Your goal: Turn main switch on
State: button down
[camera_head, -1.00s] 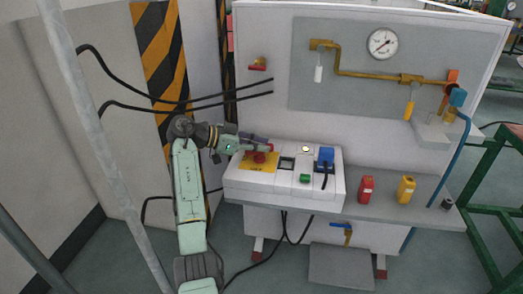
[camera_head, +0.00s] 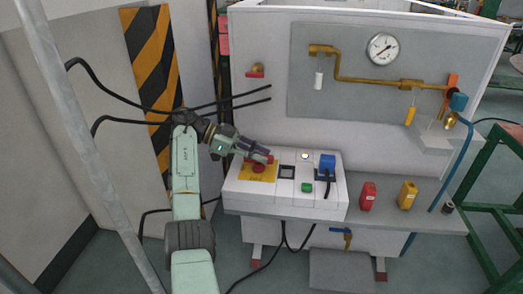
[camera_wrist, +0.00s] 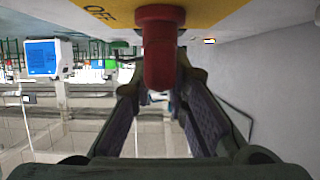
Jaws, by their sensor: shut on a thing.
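The main switch is a red rotary handle (camera_head: 261,167) on a yellow plate (camera_head: 248,174) at the left end of the white control box. My gripper (camera_head: 266,158) is at the switch, reaching in from the left. In the wrist view, the red handle (camera_wrist: 160,50) stands out from the yellow plate (camera_wrist: 210,12) between the two fingers of my gripper (camera_wrist: 160,88), which are shut on it. An "OFF" label shows on the plate to the left of the handle. Part of the switch is hidden by the fingers in the head view.
Black cables (camera_head: 210,106) run behind my arm.

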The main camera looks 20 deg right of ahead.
jog(key=shift+s+a+f, duration=0.1)
jog(key=shift+f, duration=0.35)
jog(key=c, duration=1.7)
grip_release()
jog(key=shift+o, duration=0.7)
jog(key=shift+r, duration=5.2)
